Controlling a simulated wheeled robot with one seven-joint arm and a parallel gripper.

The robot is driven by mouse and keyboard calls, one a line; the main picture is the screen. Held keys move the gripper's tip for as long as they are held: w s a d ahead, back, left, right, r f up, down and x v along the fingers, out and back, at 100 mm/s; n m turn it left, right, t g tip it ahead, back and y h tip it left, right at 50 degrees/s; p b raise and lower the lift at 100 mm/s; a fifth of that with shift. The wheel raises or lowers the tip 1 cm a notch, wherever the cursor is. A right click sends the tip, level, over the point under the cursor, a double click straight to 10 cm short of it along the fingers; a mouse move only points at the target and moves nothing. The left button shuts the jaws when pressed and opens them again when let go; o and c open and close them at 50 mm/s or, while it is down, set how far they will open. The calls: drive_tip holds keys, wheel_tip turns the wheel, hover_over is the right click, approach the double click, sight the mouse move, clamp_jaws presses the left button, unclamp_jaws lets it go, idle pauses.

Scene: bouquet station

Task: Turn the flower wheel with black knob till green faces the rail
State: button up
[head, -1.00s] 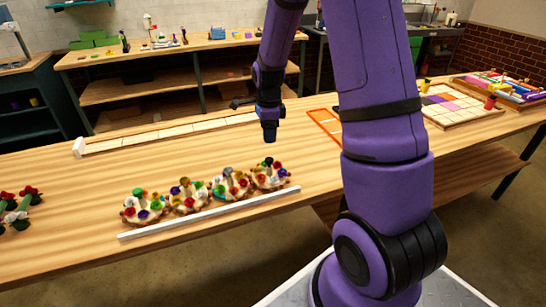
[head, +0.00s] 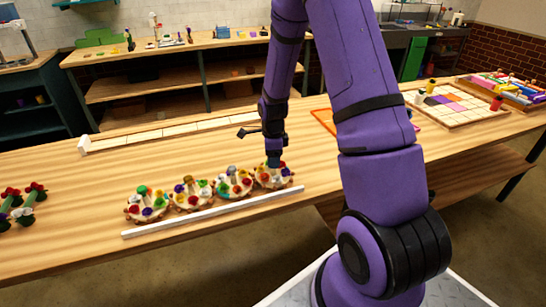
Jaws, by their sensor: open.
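Several round flower wheels stand in a row on the wooden table, each with small coloured flowers round its rim. The rightmost wheel (head: 273,182) is under my gripper (head: 273,163), which points down at its middle, where a dark knob showed earlier. The gripper now hides that knob, and I cannot tell whether it touches it. The jaws are open. The white rail (head: 215,211) runs along the near side of the wheels. Which flower of the rightmost wheel faces the rail is too small to tell.
Other wheels (head: 147,204), (head: 192,196) and (head: 234,184) stand close by on the left. Red flowers with green stems (head: 22,203) lie at the far left. A long pale strip (head: 165,133) lies behind, and a tile board (head: 455,106) is at the right.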

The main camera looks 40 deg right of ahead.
drive_tip(key=c, duration=0.9)
drive_tip(key=shift+n, duration=0.3)
